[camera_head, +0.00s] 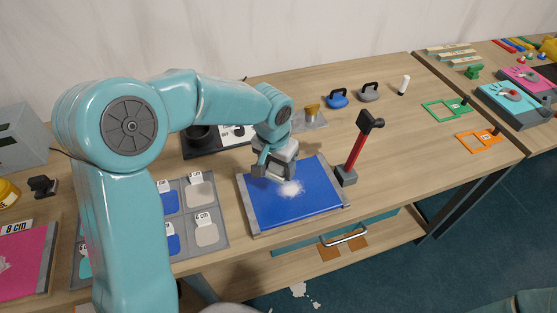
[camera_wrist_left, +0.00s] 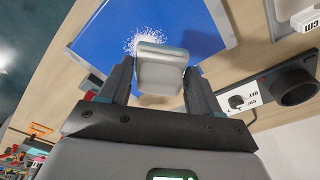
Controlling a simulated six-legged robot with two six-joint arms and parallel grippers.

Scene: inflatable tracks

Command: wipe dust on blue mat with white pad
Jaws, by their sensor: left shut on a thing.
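The blue mat (camera_head: 300,209) lies in a grey-edged tray on the table. A patch of white dust (camera_head: 291,187) is on it, just right of my left gripper (camera_head: 272,172). In the left wrist view the gripper (camera_wrist_left: 152,85) is shut on the pale grey-white pad (camera_wrist_left: 160,68). The pad is over or on the blue mat (camera_wrist_left: 195,20), beside and partly covering the dust (camera_wrist_left: 146,36). I cannot tell whether it touches the mat. In the head view the pad is mostly hidden by the fingers. My right gripper is not in view.
A red post with a black head (camera_head: 356,150) stands at the mat's right edge. A grey sorting board with labelled pads (camera_head: 213,213) lies to the left. A black device with a dial (camera_head: 230,140) is behind. The table right of the post is mostly clear.

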